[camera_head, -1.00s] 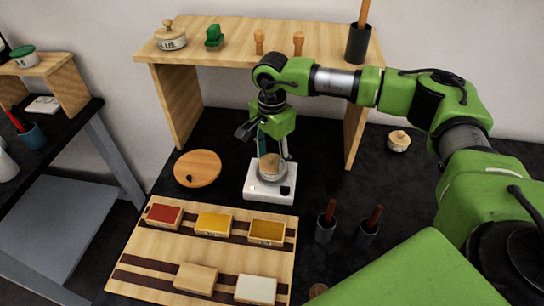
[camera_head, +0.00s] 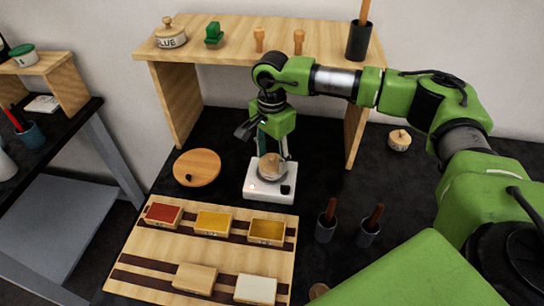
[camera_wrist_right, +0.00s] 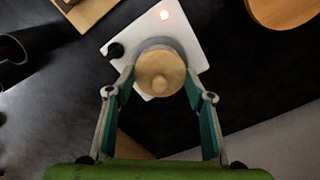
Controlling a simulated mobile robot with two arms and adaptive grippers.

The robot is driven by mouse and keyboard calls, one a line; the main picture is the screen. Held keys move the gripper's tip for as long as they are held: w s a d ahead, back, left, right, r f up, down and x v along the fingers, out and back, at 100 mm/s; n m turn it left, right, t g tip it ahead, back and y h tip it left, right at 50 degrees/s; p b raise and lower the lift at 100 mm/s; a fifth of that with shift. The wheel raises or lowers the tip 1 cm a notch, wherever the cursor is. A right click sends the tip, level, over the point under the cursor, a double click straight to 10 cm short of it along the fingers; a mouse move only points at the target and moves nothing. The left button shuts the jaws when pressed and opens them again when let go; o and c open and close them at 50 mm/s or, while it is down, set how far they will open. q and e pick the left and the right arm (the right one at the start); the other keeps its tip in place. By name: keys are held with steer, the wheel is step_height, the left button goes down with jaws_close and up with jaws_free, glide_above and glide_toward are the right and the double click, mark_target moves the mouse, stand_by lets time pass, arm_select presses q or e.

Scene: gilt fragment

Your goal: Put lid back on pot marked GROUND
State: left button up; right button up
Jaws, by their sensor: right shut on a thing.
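My right gripper (camera_head: 270,160) points down over the small white hot plate (camera_head: 258,192), its fingers on both sides of a round pale wooden lid (camera_wrist_right: 160,72) with a knob. The lid also shows between the fingers in the head view (camera_head: 271,168). A grey round rim (camera_wrist_right: 180,45) lies just under the lid on the plate; I cannot tell whether the lid rests on it. No GROUND lettering is readable. A small lidded pot (camera_head: 399,141) stands at the right, its marking unreadable. My left gripper is out of view.
A wooden shelf (camera_head: 215,50) behind bears a pot lettered "LUE" (camera_head: 171,38), a green stamp-like block (camera_head: 213,38) and a dark cup (camera_head: 359,42). A round wooden board (camera_head: 197,167), a rack of colour blocks (camera_head: 180,251) and two dark cups (camera_head: 326,227) surround the plate.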

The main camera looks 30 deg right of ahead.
stand_by(0.3)
steer(key=o, duration=1)
steer(key=o, duration=0.5)
steer(key=shift+c, duration=0.2)
steer(key=shift+r, duration=0.1)
steer(key=shift+r+p, duration=1.85)
steer(key=shift+r, duration=1.55)
steer(key=shift+w, duration=0.1)
